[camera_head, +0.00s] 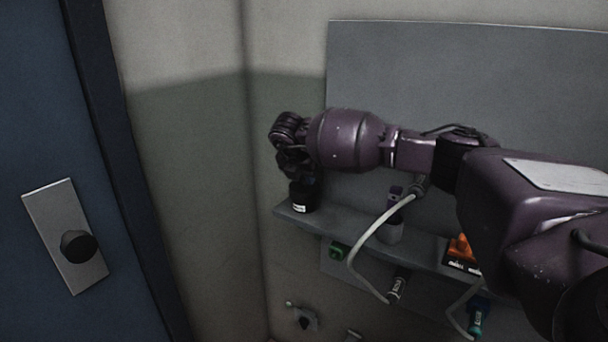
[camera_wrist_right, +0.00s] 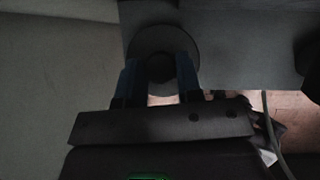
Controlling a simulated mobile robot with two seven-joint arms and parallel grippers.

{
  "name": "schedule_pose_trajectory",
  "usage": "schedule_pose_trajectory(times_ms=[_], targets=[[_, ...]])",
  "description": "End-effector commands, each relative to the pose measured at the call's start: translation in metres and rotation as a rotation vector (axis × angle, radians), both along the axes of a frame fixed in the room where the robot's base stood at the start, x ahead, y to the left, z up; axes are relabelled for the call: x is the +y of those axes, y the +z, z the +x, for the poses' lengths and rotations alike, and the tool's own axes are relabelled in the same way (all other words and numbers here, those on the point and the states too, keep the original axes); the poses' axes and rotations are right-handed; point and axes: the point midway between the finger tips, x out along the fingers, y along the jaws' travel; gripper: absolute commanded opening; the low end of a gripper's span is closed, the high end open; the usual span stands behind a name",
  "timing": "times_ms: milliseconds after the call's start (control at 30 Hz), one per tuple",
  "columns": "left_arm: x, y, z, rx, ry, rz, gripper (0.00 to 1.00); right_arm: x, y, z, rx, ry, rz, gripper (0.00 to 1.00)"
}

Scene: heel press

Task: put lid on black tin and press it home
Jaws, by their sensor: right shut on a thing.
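The black tin (camera_head: 305,196) with a small white label stands upright at the left end of the grey shelf. My right gripper (camera_head: 295,172) is directly above it, pointing down, and partly hides its top. In the right wrist view, the gripper's two blue-sided fingers (camera_wrist_right: 159,72) are shut on the knob of a round dark lid (camera_wrist_right: 163,38). The lid's disc spreads out beyond the fingertips and hides the tin there. I cannot tell whether the lid is seated on the rim or just above it. My left gripper is not in view.
The grey shelf (camera_head: 340,226) runs right from the tin. A pale hose (camera_head: 365,238) loops in front. A grey panel stands behind; a blue door (camera_head: 45,130) is at left.

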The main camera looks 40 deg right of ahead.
Motion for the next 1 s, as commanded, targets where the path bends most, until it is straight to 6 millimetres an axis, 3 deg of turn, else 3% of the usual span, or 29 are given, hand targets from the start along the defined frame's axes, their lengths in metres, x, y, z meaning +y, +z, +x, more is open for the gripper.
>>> schedule_pose_trajectory(times_ms=[1000], targets=[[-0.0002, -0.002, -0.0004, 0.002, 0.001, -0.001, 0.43, 0.0001, -0.0069, 0.0002, -0.001, 0.0, 0.0, 0.19]])
